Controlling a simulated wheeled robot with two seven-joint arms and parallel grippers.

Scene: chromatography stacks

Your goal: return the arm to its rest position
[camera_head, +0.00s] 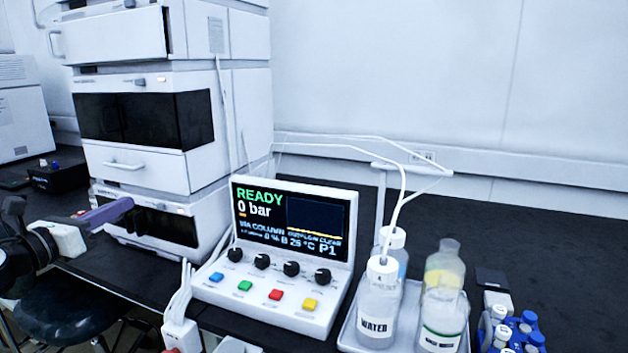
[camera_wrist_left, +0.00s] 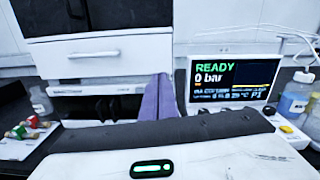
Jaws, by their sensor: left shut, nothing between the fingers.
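My left arm comes in from the left edge of the head view. Its gripper (camera_head: 125,206) has purple fingers that are shut with nothing between them. It is in front of the lower part of the white chromatography stack (camera_head: 150,168), left of the control panel. In the left wrist view the purple fingers (camera_wrist_left: 160,97) are together, in front of the stack and left of the panel screen. My right gripper is in neither view.
The control panel (camera_head: 282,258) has knobs, coloured buttons and a screen reading READY, 0 bar. A tray (camera_head: 350,322) with bottles, including a WATER bottle (camera_head: 379,306), stands to its right. A blue vial rack (camera_head: 520,328) is at lower right. Dark bench (camera_head: 560,255) is clear behind it.

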